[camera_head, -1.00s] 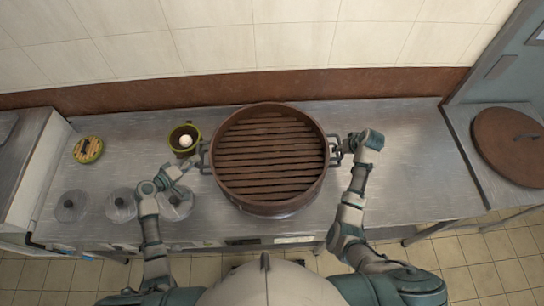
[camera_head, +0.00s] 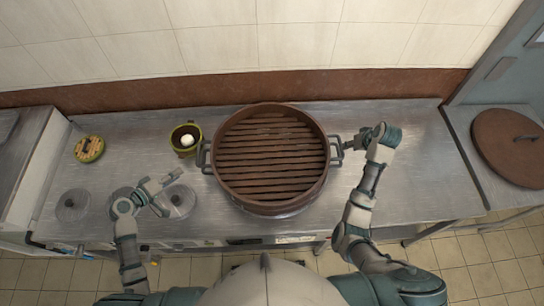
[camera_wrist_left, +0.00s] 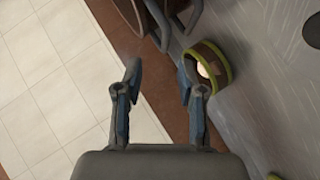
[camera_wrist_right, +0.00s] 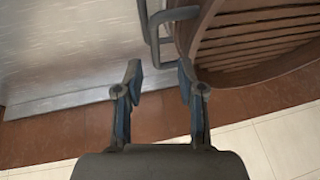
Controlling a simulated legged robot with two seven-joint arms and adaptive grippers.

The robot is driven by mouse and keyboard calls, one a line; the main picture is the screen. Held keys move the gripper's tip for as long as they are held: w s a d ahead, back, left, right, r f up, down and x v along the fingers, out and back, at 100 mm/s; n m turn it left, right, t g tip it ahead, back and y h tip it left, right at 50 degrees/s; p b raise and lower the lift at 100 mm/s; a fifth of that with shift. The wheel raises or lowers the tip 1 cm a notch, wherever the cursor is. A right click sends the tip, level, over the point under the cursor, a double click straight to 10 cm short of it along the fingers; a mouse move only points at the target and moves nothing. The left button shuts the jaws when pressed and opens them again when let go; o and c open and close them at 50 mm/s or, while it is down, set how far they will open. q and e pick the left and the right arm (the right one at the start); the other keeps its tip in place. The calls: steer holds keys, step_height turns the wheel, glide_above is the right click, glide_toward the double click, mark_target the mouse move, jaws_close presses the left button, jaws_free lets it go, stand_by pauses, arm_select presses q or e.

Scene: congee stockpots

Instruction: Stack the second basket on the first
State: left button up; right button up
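A large round brown basket (camera_head: 270,165) with a slatted floor sits level at the middle of the counter. Its sides show a lower band, but I cannot tell whether this is one basket or two stacked. Its left handle (camera_head: 205,158) and right handle (camera_head: 337,151) are free. My left gripper (camera_head: 168,182) is open and empty, left of the basket and apart from it. My right gripper (camera_head: 360,138) is open and empty, just right of the right handle. The right wrist view shows the slats (camera_wrist_right: 265,25) and handle (camera_wrist_right: 155,25) beyond the open fingers.
A small green-rimmed pot (camera_head: 185,139) holding a white round thing stands left of the basket. A round green-edged item (camera_head: 89,149) and several clear lids (camera_head: 72,206) lie further left. A brown lid (camera_head: 512,146) is at far right.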

arm_select(q)
steer(key=shift+d+r, duration=0.1)
steer(key=shift+d, duration=0.3)
arm_select(e)
steer(key=shift+d+v, duration=0.15)
steer(key=shift+v, duration=0.75)
steer(key=shift+d+v, duration=0.15)
steer(key=shift+v, duration=0.75)
